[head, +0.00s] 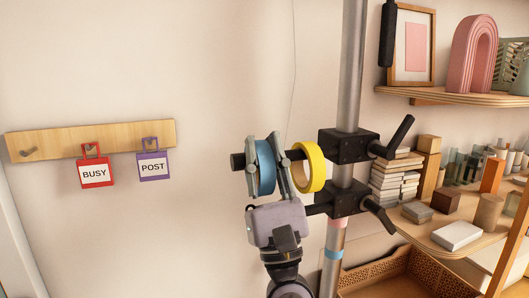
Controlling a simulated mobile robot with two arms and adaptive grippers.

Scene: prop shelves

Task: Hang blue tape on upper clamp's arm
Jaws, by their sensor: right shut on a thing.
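The upper clamp (349,147) is fixed on a vertical metal pole, and its dark arm (238,162) points left. A yellow tape ring (316,167) hangs around this arm near the clamp. My right gripper (267,164) comes up from below and is shut on the blue tape (266,170), one finger on each side. The blue tape is at the outer part of the arm, left of the yellow ring. The arm's tip shows to the left of the blue tape, so the arm appears to pass through it; the fingers partly hide this. My left gripper is out of view.
A lower clamp (347,198) sits just below, its arm partly behind my gripper. A wooden rail (55,144) on the left holds a red BUSY tag (95,174) and a purple POST tag (154,167). Crowded shelves (455,97) stand right of the pole.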

